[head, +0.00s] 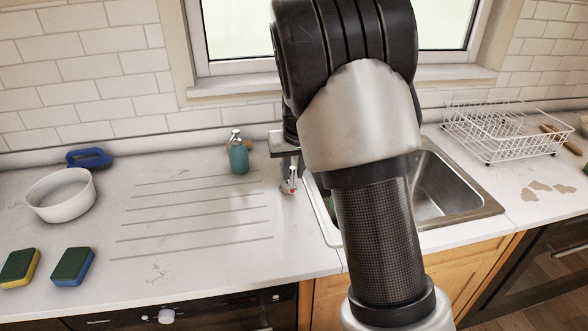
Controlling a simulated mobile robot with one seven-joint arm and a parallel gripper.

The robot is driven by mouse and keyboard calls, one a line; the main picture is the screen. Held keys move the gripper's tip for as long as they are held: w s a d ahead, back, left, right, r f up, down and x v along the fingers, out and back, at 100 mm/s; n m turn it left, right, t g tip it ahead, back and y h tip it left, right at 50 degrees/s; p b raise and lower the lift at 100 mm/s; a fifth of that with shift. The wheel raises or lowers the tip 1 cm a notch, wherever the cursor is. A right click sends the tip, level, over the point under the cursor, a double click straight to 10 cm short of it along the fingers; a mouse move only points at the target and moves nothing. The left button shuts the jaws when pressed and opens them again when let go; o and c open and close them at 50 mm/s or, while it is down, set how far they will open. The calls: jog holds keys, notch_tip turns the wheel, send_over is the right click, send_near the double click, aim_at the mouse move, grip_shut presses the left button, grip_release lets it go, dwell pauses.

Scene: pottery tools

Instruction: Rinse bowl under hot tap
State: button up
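A white round bowl (60,205) stands upright on the counter at the far left, and no contents show in it. The steel sink (480,203) is right of centre, and my arm covers much of it. My gripper (288,188) appears small at the sink's left edge, pointing down, well to the right of the bowl. A small pale part with a red mark shows at its fingertips. I cannot tell what that part is or whether the fingers are closed on it. The tap's spout is not clearly visible; my arm may hide it.
A teal soap bottle (238,157) stands left of my gripper. A blue-handled brush (88,158) lies behind the bowl. Two sponges (72,266) lie at the front left. A white wire rack (503,130) stands right of the sink. The grooved drainboard (190,218) is clear.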

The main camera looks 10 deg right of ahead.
jog(key=shift+d+f, duration=0.1)
jog(key=shift+f, duration=0.1)
jog(key=shift+d+f+b, duration=0.3)
jog(key=shift+d+b, duration=0.15)
jog(key=shift+d, duration=0.25)
jog(key=shift+d+f+b, duration=0.3)
jog(key=shift+d+b, duration=0.15)
jog(key=shift+d, duration=0.2)
jog(key=shift+d+f+b, duration=0.3)
jog(key=shift+d+b, duration=0.15)
jog(key=shift+d, duration=0.25)
jog(key=shift+s+f, duration=0.2)
dwell(0.7)
dwell(1.8)
jog(key=a+r+p, duration=0.4)
jog(key=r+p, duration=0.3)
jog(key=r, duration=0.3)
jog(key=shift+w+a+p, duration=0.2)
jog(key=shift+w+p, duration=0.05)
jog(key=shift+p, duration=0.15)
dwell(0.6)
jog(key=shift+r, duration=0.1)
